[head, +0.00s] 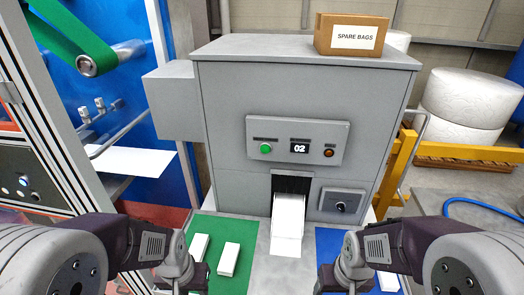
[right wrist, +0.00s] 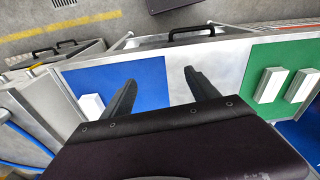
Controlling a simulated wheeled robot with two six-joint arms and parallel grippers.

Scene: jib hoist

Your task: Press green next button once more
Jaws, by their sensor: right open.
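The green button (head: 265,148) sits on the left of a raised panel (head: 297,140) on the front of a grey machine (head: 225,97). A display (head: 299,148) reading 02 and an orange-red button (head: 329,152) are to its right. My left gripper (head: 178,265) is low in the head view, below the panel and apart from it; its jaws cannot be made out. My right gripper (right wrist: 158,82) shows two spread, empty fingers in the right wrist view, over the blue and grey areas. In the head view the right wrist is low, below the machine, away from the button.
A white piece (head: 288,215) protrudes from the machine's slot. White boxes lie on a green area (right wrist: 257,55) and a blue area (right wrist: 150,75). A knob box (head: 341,204) is at lower right. A SPARE BAGS carton (head: 350,37) stands on top. The space before the panel is clear.

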